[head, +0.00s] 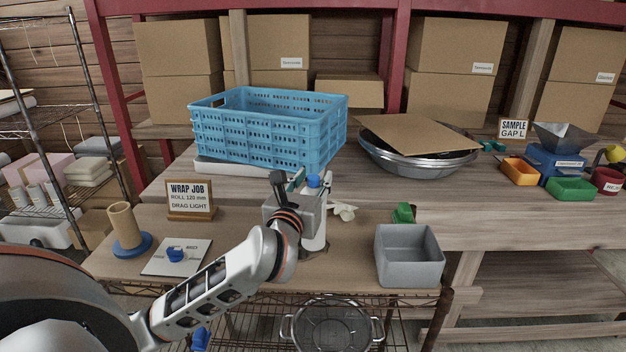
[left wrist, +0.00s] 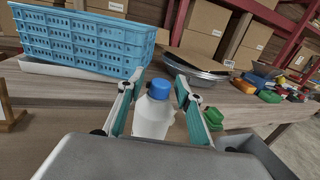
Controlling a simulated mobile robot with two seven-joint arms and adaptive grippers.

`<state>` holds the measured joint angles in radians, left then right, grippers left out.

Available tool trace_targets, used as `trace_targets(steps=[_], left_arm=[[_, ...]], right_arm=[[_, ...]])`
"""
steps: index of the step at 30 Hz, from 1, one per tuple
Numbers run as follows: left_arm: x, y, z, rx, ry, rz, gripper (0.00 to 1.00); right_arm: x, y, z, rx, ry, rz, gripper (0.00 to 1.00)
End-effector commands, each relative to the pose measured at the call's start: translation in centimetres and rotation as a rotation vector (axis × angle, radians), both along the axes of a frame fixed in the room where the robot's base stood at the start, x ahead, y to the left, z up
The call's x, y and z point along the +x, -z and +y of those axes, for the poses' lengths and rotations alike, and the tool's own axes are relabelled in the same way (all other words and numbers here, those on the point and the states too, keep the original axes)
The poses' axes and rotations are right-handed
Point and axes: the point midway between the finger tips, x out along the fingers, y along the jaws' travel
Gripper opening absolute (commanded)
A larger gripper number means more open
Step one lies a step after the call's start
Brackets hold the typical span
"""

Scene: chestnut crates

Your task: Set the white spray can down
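The white spray can (head: 314,237) with a blue cap stands upright on the lower wooden bench, at what looks like a dark round base (head: 322,254). My left gripper (head: 312,180) is at the can's upper part, with one finger on each side. In the left wrist view the can (left wrist: 152,118) sits between the two teal-padded fingers, with gaps beside it, so the gripper looks open around it. My gripper body hides part of the can. My right gripper is in neither view.
A grey bin (head: 409,274) stands to the right, with a green object (head: 403,213) behind it. A blue crate (head: 262,135) is on the raised shelf behind. A "WRAP JOB" sign (head: 190,203), a cardboard tube (head: 124,226) and a white card (head: 160,264) are to the left.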

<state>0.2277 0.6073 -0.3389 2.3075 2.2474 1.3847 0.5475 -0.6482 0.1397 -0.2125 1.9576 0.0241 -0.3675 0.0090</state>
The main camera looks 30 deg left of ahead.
Motion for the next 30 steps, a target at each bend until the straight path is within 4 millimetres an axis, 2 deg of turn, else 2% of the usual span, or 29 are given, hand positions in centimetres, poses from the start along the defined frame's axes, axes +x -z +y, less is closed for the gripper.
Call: trace_targets(steps=[8, 11, 19, 21, 30], left_arm=[[-0.4, -0.3, -0.2, -0.001, 0.001, 0.001, 0.35], [-1.7, -0.2, -0.7, 0.000, 0.003, 0.001, 0.35], [-7.3, -0.2, -2.4, -0.004, 0.003, 0.002, 0.35], [-7.8, -0.8, -2.5, -0.001, -0.001, 0.002, 0.35], [-10.3, -0.7, -3.3, 0.000, 0.000, 0.003, 0.35]], right_arm=[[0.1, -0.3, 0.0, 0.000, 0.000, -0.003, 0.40], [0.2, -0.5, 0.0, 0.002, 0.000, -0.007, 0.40], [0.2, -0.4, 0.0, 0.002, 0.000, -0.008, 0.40], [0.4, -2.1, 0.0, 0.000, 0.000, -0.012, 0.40], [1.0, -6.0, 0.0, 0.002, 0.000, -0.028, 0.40]])
